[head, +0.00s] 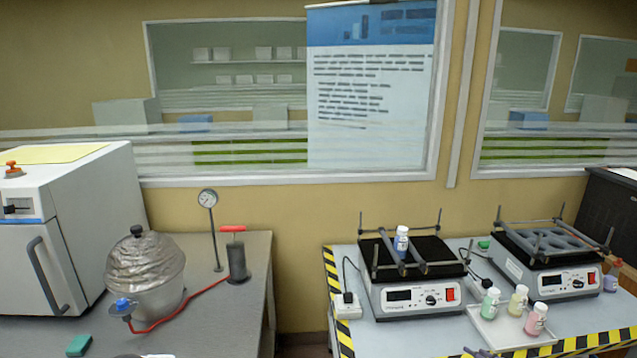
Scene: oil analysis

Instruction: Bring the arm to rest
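Neither gripper shows clearly in the head view. Only small slivers of something cut the bottom edge, a pale and dark one at the left and a dark one right of centre. I cannot tell whether they are parts of my arms. No fingertips are visible. A white bottle with a blue label (401,242) stands upright on the left shaker (420,295), between its bars.
The right shaker (553,281) has a rack with round holes. A metal vessel (150,275), hand pump (237,260) and gauge (208,200) stand on the left table.

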